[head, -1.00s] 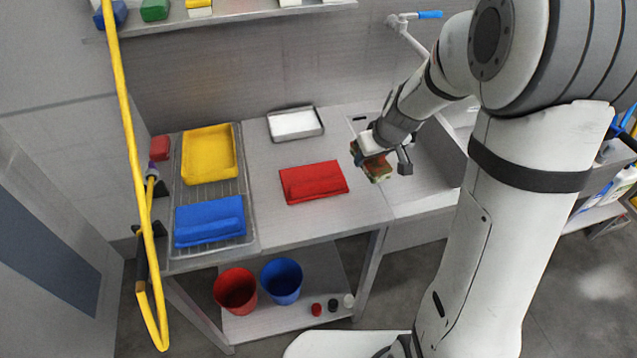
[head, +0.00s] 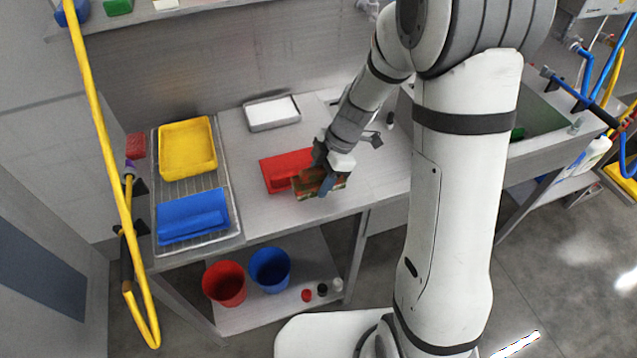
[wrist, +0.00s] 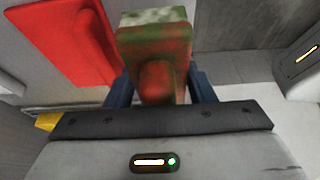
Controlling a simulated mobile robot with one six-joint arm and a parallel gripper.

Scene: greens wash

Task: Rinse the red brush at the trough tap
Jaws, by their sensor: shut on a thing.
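The red brush (head: 306,188) is smeared with green and brown. It is held above the table's front edge, overlapping the red tray-like item in the head view. My gripper (head: 325,178) is shut on it. In the wrist view the brush (wrist: 152,50) sits between the blue fingers, its pale bristle face at the far end. The trough (head: 545,122) is at the right, partly behind my arm, with greenish contents or lining. A piece of a tap (head: 368,7) shows at the top edge, mostly cut off.
The steel table (head: 240,132) carries a red tray-like item (head: 272,172), a white-filled tray (head: 272,112) and a rack with yellow (head: 188,148) and blue (head: 192,216) trays. Red (head: 225,284) and blue (head: 269,270) buckets stand below. A yellow hose (head: 95,130) hangs left.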

